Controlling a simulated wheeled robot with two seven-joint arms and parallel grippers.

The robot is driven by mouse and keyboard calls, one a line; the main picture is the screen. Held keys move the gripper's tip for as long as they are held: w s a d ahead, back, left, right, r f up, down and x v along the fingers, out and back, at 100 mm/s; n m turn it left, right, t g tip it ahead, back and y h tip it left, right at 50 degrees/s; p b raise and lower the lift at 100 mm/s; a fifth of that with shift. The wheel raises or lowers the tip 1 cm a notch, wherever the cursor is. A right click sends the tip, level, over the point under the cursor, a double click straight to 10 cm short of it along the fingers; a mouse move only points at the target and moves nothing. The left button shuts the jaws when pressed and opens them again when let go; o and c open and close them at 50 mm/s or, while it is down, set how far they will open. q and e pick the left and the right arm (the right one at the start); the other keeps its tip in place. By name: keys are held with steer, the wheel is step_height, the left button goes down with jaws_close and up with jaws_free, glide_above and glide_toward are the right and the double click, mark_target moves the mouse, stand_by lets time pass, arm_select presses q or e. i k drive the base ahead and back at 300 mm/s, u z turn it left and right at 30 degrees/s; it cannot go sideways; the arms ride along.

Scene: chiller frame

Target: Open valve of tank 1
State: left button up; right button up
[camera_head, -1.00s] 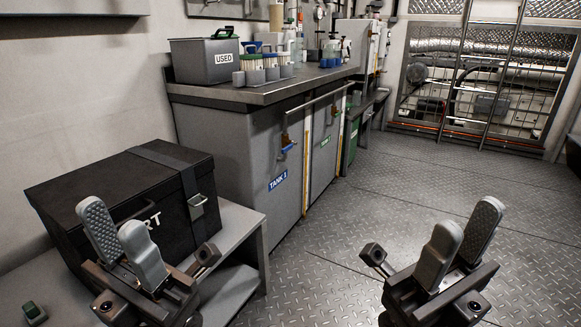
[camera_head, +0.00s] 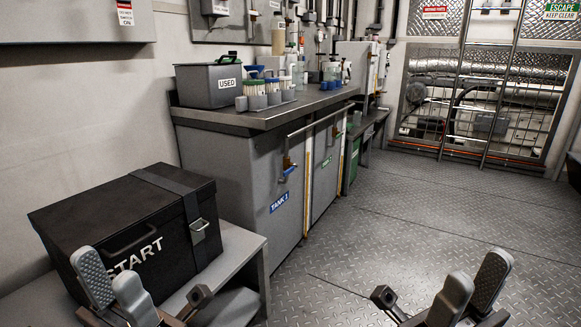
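Tank 1 (camera_head: 252,178) is a grey cabinet-like tank under the counter, marked with a blue "TANK 1" label (camera_head: 279,202). Its valve (camera_head: 289,167), with a brass body and a blue handle, sits on the front face near the upper right corner, below a horizontal pipe. My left gripper (camera_head: 112,289) is at the lower left, in front of the black START box, its two grey finger pads apart with nothing between them. My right gripper (camera_head: 471,290) is at the lower right above the floor, its pads also apart and empty. Both are far from the valve.
The black START box (camera_head: 128,222) stands on a grey bench (camera_head: 236,250) at left. A second tank with a green label (camera_head: 325,163) is beside tank 1. A grey USED bin (camera_head: 209,86) and bottles stand on the counter. The metal floor (camera_head: 400,235) is clear.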

mark_target(291, 170)
steer(key=k, duration=0.5)
steer(key=z, duration=0.6)
steer(key=i, duration=1.1)
steer(key=u, duration=0.45)
steer(key=i, duration=0.55)
steer(key=u, duration=0.35)
